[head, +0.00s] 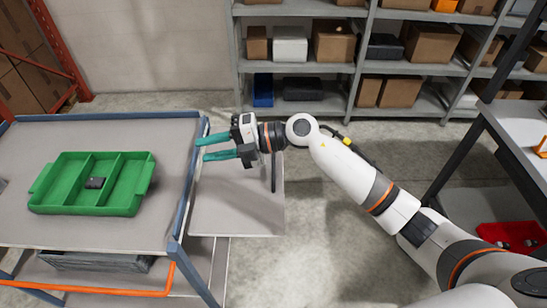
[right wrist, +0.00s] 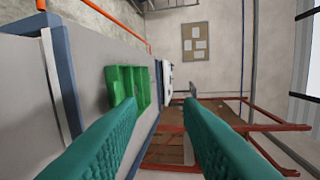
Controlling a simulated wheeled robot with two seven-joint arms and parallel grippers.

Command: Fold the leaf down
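The leaf (head: 238,212) is a flat grey panel beside the right edge of the grey-topped cart (head: 150,140) with blue edging. It looks spread out flat, not hanging down; its exact height against the cart top is hard to tell. My right gripper (head: 207,147) is above the leaf's far end, teal fingers pointing left to the cart's blue edge. Its fingers are apart with nothing visibly between them, also in the right wrist view (right wrist: 150,140). A dark bar (head: 273,172) shows at the leaf's far right, below my wrist. My left gripper is not in view.
A green divided tray (head: 74,201) with a small dark item (head: 95,183) sits on the cart top. An orange rail (head: 90,290) runs along the cart's front. Shelves with boxes (head: 335,45) stand behind. A workbench (head: 520,135) is at the right. Floor right of the leaf is clear.

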